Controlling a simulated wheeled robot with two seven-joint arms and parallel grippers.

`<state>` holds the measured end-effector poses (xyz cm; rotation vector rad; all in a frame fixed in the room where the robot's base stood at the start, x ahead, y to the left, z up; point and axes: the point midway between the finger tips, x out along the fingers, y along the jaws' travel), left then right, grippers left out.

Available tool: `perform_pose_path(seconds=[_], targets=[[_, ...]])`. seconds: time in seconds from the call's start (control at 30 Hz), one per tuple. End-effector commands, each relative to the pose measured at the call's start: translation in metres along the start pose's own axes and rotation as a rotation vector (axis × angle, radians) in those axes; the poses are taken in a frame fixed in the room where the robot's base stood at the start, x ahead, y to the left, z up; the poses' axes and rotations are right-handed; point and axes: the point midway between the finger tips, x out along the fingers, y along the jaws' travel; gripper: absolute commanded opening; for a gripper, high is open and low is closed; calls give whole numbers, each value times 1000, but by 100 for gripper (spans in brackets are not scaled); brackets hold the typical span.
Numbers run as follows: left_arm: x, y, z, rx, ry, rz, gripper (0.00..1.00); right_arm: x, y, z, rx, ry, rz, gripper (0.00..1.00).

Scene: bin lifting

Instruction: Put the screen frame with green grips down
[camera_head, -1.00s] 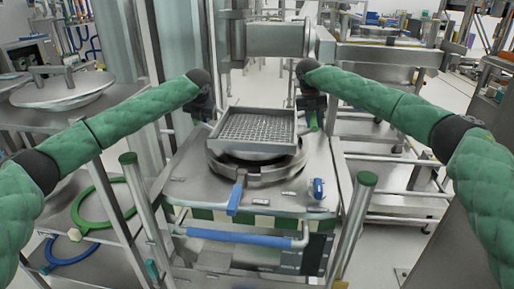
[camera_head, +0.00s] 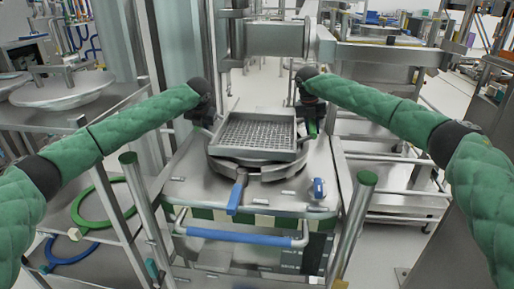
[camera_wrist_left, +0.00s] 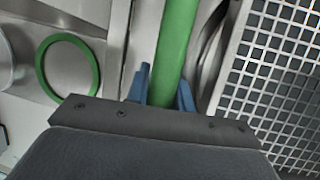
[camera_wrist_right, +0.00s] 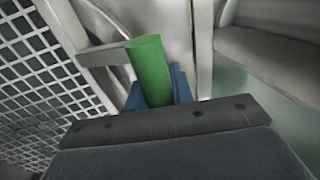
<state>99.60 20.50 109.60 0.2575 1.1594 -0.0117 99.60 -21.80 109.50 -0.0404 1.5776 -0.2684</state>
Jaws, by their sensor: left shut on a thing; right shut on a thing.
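The screen frame (camera_head: 258,155) is a grey metal tray with a mesh floor. In the head view it sits level over a round metal ring on the machine top (camera_head: 190,190); I cannot tell whether it touches the ring. My left gripper (camera_wrist_left: 165,88) is shut on the left green grip (camera_wrist_left: 174,45), its blue fingers on either side. My right gripper (camera_wrist_right: 158,88) is shut on the right green grip (camera_wrist_right: 149,65). The mesh also shows in the left wrist view (camera_wrist_left: 275,75) and the right wrist view (camera_wrist_right: 40,75). In the head view the left grip is hidden.
A blue-handled lever (camera_head: 236,197) and a blue clamp (camera_head: 318,188) are at the machine's front. A blue-sleeved rail (camera_head: 240,236) runs below. Posts stand at the front left (camera_head: 145,205) and front right (camera_head: 355,220). A green ring (camera_head: 100,205) lies on a shelf at left.

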Motion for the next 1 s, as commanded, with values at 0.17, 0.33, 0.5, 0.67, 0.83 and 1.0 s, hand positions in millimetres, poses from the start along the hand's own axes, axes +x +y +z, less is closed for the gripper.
perform_pose_path(seconds=[0.17, 0.33, 0.5, 0.67, 0.83, 1.0], targets=[[5, -1, -2, -1, -2, 0, 0, 6, 1, 0, 1, 0, 0, 0], [12, -2, -5, 0, 0, 0, 25, 13, 2, 0, 0, 0, 0, 25], [12, -2, -5, 0, 0, 0, 45, 13, 2, 0, 0, 0, 0, 45], [12, -2, -5, 0, 0, 0, 45, 13, 2, 0, 0, 0, 0, 45], [12, -2, -5, 0, 0, 0, 45, 13, 2, 0, 0, 0, 0, 45], [8, -2, -4, 0, -1, 0, 45, 12, 2, 0, 0, 0, 0, 45]])
